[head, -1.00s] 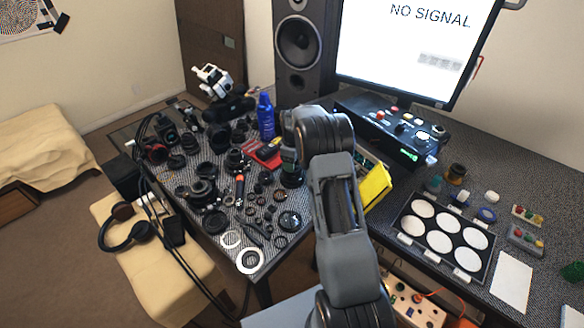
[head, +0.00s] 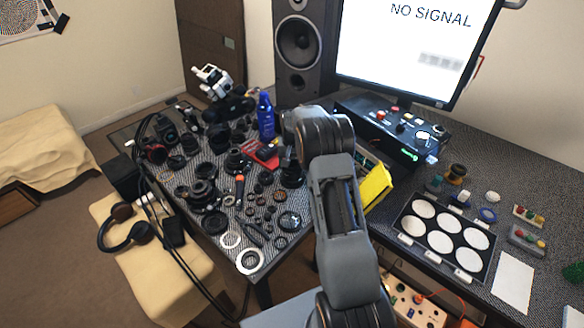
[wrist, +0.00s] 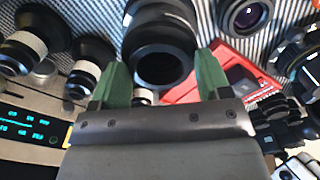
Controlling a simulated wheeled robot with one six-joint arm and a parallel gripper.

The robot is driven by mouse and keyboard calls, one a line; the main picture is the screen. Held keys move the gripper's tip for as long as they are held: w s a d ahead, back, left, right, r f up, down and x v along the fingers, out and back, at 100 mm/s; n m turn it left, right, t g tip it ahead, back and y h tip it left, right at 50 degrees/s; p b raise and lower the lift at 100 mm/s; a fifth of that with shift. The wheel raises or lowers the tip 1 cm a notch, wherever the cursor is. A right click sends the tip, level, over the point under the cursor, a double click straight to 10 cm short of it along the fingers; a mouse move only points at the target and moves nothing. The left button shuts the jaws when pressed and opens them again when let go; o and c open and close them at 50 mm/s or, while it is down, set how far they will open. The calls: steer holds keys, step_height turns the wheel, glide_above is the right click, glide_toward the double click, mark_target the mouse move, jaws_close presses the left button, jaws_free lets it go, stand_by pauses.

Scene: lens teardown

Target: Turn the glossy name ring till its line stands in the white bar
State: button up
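In the wrist view my gripper (wrist: 162,60) has its two green fingers spread apart. A dark, partly glossy lens barrel (wrist: 160,30) lies between and beyond the fingertips, its round open end facing me. I cannot tell whether either finger touches it. No name lettering, line or white bar can be made out on it, so I cannot tell which band is the name ring. In the head view a black lens (head: 292,175) stands at the table's right edge beside my arm. My fingers are hidden there.
The wrist view shows lenses with pale bands (wrist: 85,75) on the left, a lit cyan display (wrist: 30,130), a red case (wrist: 195,88) and another lens (wrist: 243,14). In the head view the patterned table is crowded with lens parts; a blue bottle (head: 266,117) stands behind.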

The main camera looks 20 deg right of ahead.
steer(key=o, duration=0.3)
steer(key=shift+o, duration=0.2)
step_height(320, 180, up, 14)
steer(key=s+a+r+n+t, duration=0.1)
steer(key=s+a, duration=0.3)
steer(key=s, duration=0.6)
steer(key=s+a+r+n+t, duration=0.1)
steer(key=s+a, duration=0.3)
steer(key=s, duration=0.6)
steer(key=s+a+r+n+t, duration=0.1)
steer(key=s+a+r+n, duration=0.1)
steer(key=s, duration=0.8)
steer(key=shift+a+n+t+p, duration=0.35)
steer(key=shift+a+n, duration=0.25)
steer(key=shift+a, duration=0.65)
